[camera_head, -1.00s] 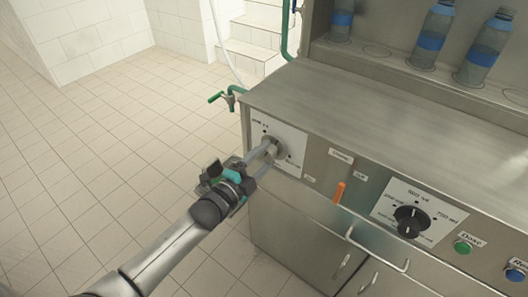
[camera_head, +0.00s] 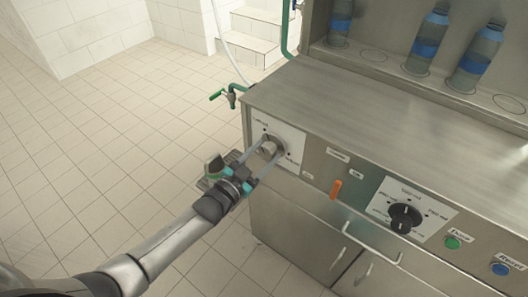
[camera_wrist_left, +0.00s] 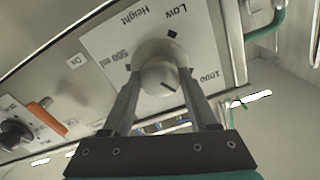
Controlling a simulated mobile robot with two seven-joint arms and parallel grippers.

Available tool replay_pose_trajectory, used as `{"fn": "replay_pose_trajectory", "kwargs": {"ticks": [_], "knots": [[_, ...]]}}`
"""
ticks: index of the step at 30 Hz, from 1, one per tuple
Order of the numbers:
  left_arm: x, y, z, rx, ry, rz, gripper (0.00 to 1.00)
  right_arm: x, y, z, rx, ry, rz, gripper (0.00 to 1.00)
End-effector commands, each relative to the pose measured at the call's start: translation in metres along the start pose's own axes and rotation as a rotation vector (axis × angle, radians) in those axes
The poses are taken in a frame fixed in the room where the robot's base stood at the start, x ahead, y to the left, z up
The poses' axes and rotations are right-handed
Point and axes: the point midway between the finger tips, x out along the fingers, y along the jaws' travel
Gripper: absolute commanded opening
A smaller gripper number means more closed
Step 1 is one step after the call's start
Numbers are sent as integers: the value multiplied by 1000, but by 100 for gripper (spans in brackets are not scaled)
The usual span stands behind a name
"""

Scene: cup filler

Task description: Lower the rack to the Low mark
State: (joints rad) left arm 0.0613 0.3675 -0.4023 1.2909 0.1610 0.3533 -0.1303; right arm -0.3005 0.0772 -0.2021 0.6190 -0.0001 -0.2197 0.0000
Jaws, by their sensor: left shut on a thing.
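My left gripper (camera_head: 270,154) is shut on the round grey height knob (camera_head: 272,145) at the left end of the steel front panel. In the left wrist view the two fingers (camera_wrist_left: 160,92) lie on either side of the knob (camera_wrist_left: 158,62). The white knob plate (camera_wrist_left: 190,40) reads Height, with Low, 500 ml and 1000 marks around it. A short dark line shows on the knob's face, partly toward the 1000 side. I cannot tell for certain which mark the knob points to. My right gripper is not in view.
An orange lever (camera_head: 336,189), a black dial (camera_head: 405,216), a green button (camera_head: 452,242) and a blue button (camera_head: 501,269) sit right of the knob. A handle bar (camera_head: 372,241) sticks out below. Blue-banded bottles (camera_head: 428,42) stand above. The tiled floor at left is clear.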

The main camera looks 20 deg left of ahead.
Motion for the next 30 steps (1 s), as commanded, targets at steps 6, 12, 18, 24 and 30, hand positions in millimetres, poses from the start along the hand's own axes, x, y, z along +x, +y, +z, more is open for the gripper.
{"fn": "replay_pose_trajectory", "kwargs": {"ticks": [6, 12, 18, 24, 30], "knots": [[0, -1, 0, -205, -1, 0, 4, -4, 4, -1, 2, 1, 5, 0], [0, -1, 1, -397, -2, 0, 4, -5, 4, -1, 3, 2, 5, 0], [0, -1, 1, -587, -1, 0, 4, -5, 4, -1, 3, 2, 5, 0], [0, -1, 1, -776, -1, 0, 4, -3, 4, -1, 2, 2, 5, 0], [0, 0, 1, -966, -1, 1, 4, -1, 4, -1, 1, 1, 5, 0]]}}
